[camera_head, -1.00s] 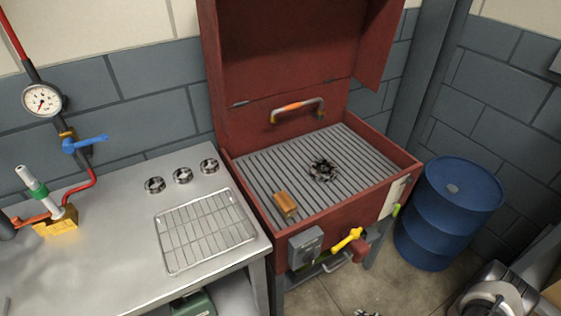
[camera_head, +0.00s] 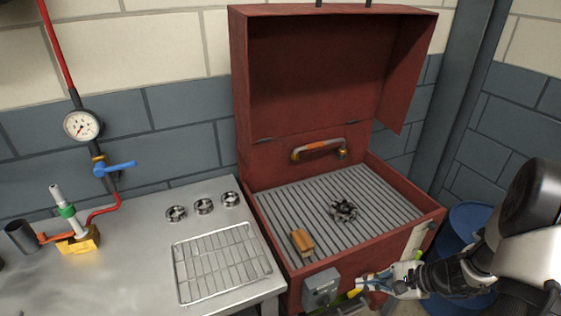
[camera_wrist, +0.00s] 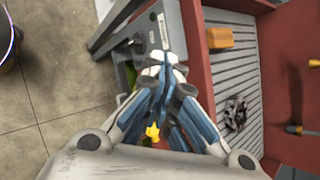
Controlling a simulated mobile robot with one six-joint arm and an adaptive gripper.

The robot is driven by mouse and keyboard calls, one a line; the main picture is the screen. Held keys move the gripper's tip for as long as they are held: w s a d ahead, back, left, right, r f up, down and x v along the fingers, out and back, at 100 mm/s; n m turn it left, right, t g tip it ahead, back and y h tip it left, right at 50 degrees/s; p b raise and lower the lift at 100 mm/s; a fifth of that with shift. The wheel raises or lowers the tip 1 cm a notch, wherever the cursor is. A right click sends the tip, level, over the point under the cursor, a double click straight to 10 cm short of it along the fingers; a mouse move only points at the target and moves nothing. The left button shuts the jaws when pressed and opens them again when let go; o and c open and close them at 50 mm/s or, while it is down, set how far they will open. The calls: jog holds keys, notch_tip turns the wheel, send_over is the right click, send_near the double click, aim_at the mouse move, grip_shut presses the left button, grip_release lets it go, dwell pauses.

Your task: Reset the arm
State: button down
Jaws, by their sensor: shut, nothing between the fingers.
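My gripper (camera_head: 364,284) is at the lower right in the head view, in front of the red casing (camera_head: 352,167) near its front wall. In the wrist view my gripper (camera_wrist: 170,75) has its blue-padded fingers together with nothing between them. The casing stands open, its lid raised behind a slatted grey bed. A yellow handle (camera_wrist: 152,132) shows partly behind the fingers in the wrist view; in the head view my gripper mostly hides it.
On the bed lie an orange block (camera_head: 302,242) and a dark metal gear-like part (camera_head: 343,210). A grey box (camera_head: 321,288) is on the casing front. A blue drum (camera_head: 466,216) stands right. A steel table (camera_head: 130,270) with a wire rack (camera_head: 221,263) is left.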

jog(key=s+a+r+n+g+h, duration=0.1)
jog(key=s+a+r+n, duration=0.35)
jog(key=r, duration=0.35)
jog(key=s+a+r+n+g+h, duration=0.1)
jog(key=s+a+r+n+g, duration=0.1)
jog(key=s+a+r+n, duration=0.45)
jog(key=s+d+r+n+t+h, duration=0.1)
jog(key=s+r+n+h, duration=0.4)
jog(key=s+r, duration=0.5)
jog(key=shift+s+r+t+h, duration=0.2)
jog(key=shift+t+h, duration=0.2)
jog(key=shift+t, duration=0.5)
jog(key=shift+d+r, duration=0.1)
jog(key=shift+r, duration=0.05)
